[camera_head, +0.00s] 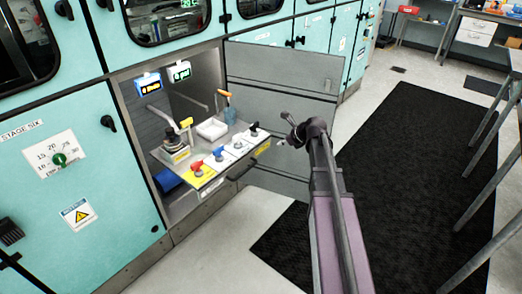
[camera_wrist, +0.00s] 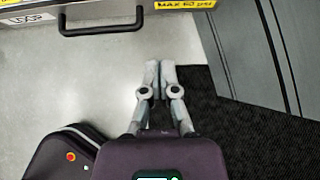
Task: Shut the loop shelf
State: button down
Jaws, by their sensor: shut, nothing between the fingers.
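The loop shelf (camera_head: 213,172) is a grey pull-out shelf, drawn out of an open cabinet bay in the head view. Red, blue, white and black-handled valves line its front. Its black handle (camera_head: 241,170) is on the front face; the handle also shows at the top left of the wrist view (camera_wrist: 100,30), beside a LOOP label (camera_wrist: 26,18). My gripper (camera_wrist: 160,66) is shut and empty, its fingertips together over the floor, to the right of the handle and apart from it. In the head view my gripper (camera_head: 281,142) is right of the shelf's front corner.
An open grey cabinet door (camera_head: 285,92) stands right behind the shelf, close to my arm. A white tray (camera_head: 211,129) and a black-topped device (camera_head: 175,145) sit on the shelf. A black mat (camera_head: 400,170) covers the floor at right; table legs stand at the far right.

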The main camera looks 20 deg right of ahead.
aim_at(257, 147)
jog(key=shift+f, duration=0.15)
dwell(0.3)
jog(key=b+x, duration=0.2)
jog(key=x, duration=0.2)
jog(key=w+r+b+x, duration=0.1)
jog(key=b+x, duration=0.1)
jog(key=x, duration=0.1)
jog(key=b+x, duration=0.3)
jog(key=x, duration=0.1)
jog(key=shift+w+a, duration=0.35)
jog(key=shift+a, duration=0.2)
jog(key=shift+w+a, duration=0.45)
jog(key=shift+w, duration=0.05)
jog(key=shift+w+d, duration=0.1)
jog(key=shift+w, duration=0.1)
